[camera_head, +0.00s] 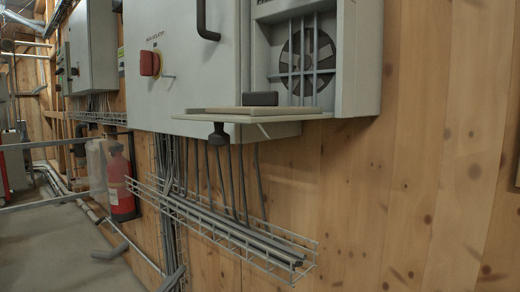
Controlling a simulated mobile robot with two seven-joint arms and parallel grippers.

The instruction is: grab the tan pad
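A thin, flat tan pad (236,111) lies on the small grey fold-out shelf (195,117) under the cabinet with the fan. It is seen almost edge-on, so its full outline is hard to tell. A dark grey block (260,99) stands at the pad's back edge; whether it rests on the pad or behind it I cannot tell. Neither of my grippers shows in the head view.
A grey control cabinet (190,80) with a red switch (149,63) hangs above the shelf. A dark knob (218,133) sits beneath the shelf. Cables drop to a wire tray (225,230) below. A red extinguisher (120,185) stands at left. The wooden wall at right is bare.

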